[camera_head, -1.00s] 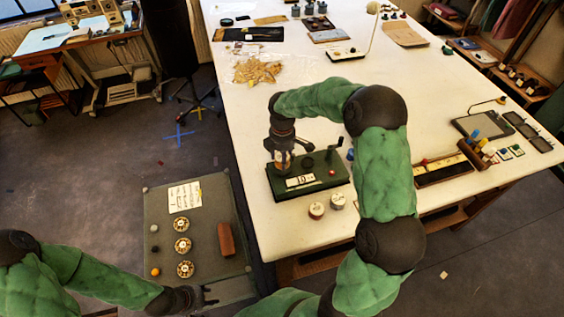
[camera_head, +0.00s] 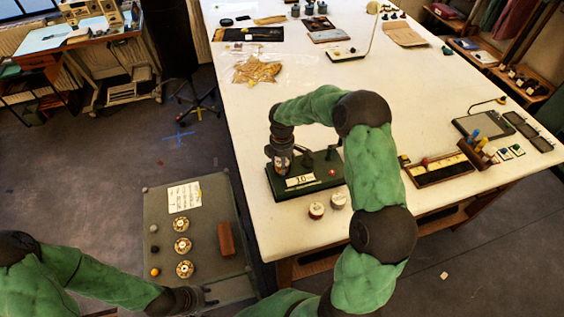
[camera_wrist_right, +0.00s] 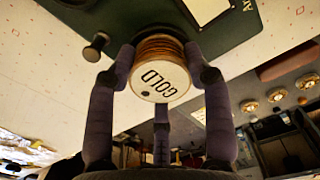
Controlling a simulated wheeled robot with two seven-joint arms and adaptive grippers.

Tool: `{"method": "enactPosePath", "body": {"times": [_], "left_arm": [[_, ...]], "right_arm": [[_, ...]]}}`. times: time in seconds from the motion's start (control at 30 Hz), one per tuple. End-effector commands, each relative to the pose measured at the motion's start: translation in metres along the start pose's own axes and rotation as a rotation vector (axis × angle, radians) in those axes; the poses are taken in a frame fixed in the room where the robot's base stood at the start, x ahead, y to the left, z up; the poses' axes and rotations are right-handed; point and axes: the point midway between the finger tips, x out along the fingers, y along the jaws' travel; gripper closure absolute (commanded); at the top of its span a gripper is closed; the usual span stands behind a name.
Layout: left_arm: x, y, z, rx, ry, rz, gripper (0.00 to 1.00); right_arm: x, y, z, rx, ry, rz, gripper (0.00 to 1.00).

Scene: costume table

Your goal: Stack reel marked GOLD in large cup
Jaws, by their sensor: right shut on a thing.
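The reel marked GOLD (camera_wrist_right: 160,72) has a white face and gold-coloured winding in the right wrist view. My right gripper (camera_wrist_right: 163,60) is shut on it, its fingers around the reel's side. In the head view my right gripper (camera_head: 281,167) is at the left part of a dark green device (camera_head: 312,182) with a number plate; the reel is mostly hidden there. I cannot tell whether the reel touches the device. My left gripper (camera_head: 210,295) is open and empty by the front edge of the low grey cart. I cannot make out which thing is the large cup.
Two small white-topped cylinders (camera_head: 317,210) stand in front of the device. The grey cart (camera_head: 158,208) holds several round patterned pieces (camera_head: 182,245), a brown block (camera_head: 226,240), small balls and a paper. A wooden rack (camera_head: 438,170) lies at right. The white table's middle is mostly clear.

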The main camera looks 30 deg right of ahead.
Motion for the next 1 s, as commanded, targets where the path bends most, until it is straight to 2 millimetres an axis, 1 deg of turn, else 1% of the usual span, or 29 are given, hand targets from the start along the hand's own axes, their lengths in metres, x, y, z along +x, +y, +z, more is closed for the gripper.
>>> {"method": "enactPosePath", "body": {"times": [0.07,0.1,0.17,0.2,0.5,0.63,0.77,1.0], "left_arm": [[0.002,-0.001,0.0,0.0,0.0,0.0,0.6],[0.002,-0.001,0.0,0.0,0.0,0.0,0.6],[0.002,-0.001,0.0,0.0,0.0,0.0,0.6],[0.002,-0.001,0.0,0.0,0.0,0.0,0.6],[0.001,0.0,0.0,0.0,0.0,0.0,0.6],[-0.003,0.001,0.0,0.0,0.0,0.0,0.6],[-0.003,0.001,0.0,0.0,0.0,0.0,0.6],[-0.006,0.002,0.0,0.0,0.0,0.0,0.6]], "right_arm": [[0.003,0.0,0.0,0.0,0.0,0.0,0.82],[0.004,0.0,0.0,0.0,0.0,0.0,0.46],[0.003,0.0,0.0,0.0,0.0,0.0,0.29],[0.003,0.0,0.0,0.0,0.0,0.0,0.25],[0.002,0.0,0.0,0.0,0.0,0.0,0.25],[-0.005,0.0,0.0,0.0,0.0,0.001,0.25],[-0.022,0.001,0.0,0.001,0.001,0.004,0.25],[-0.071,0.001,0.0,0.0,0.001,0.004,0.25]]}}
